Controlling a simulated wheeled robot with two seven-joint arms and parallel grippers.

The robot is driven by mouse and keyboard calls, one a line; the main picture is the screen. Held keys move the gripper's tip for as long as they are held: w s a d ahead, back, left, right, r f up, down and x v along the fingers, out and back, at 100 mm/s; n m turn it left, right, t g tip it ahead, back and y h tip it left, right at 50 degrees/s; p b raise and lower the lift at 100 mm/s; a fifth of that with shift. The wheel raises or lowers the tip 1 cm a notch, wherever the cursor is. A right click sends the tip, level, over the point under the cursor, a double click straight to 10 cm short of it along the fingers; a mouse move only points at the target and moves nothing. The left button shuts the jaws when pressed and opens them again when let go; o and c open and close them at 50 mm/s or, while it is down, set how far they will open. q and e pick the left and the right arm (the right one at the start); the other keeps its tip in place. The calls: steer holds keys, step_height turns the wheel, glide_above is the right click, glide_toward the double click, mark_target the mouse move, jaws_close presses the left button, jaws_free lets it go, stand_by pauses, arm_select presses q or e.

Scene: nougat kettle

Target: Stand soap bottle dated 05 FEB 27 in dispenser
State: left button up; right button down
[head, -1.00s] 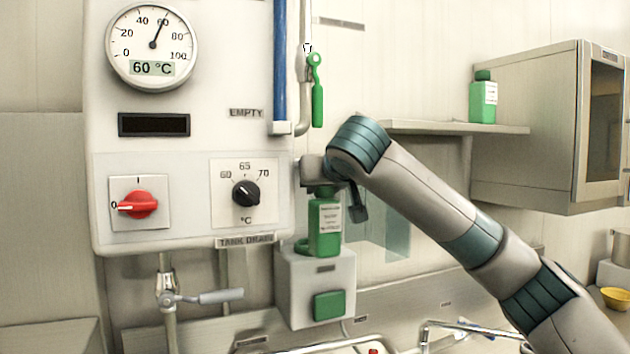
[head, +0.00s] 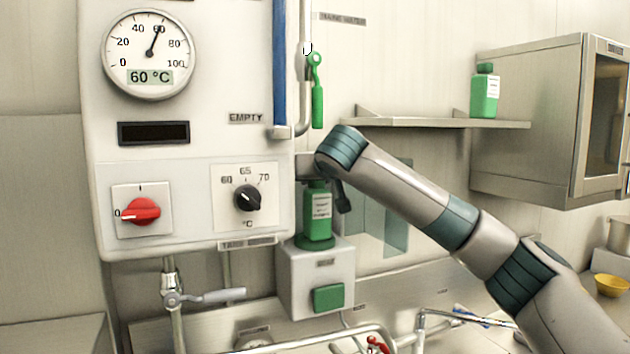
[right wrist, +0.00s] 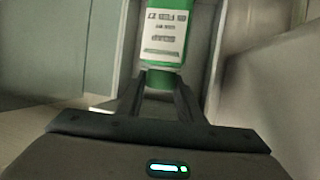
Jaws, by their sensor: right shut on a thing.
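A green soap bottle (head: 317,212) with a white label stands upright at the top of the white dispenser (head: 290,283), which has a green front button. The label is too small to read in the head view; in the right wrist view the bottle (right wrist: 166,35) shows blurred print. My right gripper (head: 314,184) is shut on the bottle's neck from above, its fingers partly hidden by the wrist. Whether the bottle's base rests fully in the dispenser's green ring cannot be told. Another green bottle (head: 485,92) stands on the wall shelf (head: 440,123). My left gripper is not in view.
A white control panel (head: 215,140) with gauge, red switch and knob is close left of the bottle. A green-handled valve (head: 317,95) hangs above. A cabinet (head: 545,120) is at the right, a yellow bowl (head: 610,286) at the far right. Sink taps (head: 425,325) are below.

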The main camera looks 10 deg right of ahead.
steer(key=shift+w+p, duration=1)
steer(key=shift+w, duration=0.25)
steer(key=shift+f, duration=0.55)
steer(key=shift+s+d+f, duration=0.1)
steer(key=c, duration=1.7)
jaws_free()
steer(key=shift+f, duration=0.2)
steer(key=o, duration=0.5)
steer(key=shift+r, duration=0.1)
steer(key=shift+r, duration=0.1)
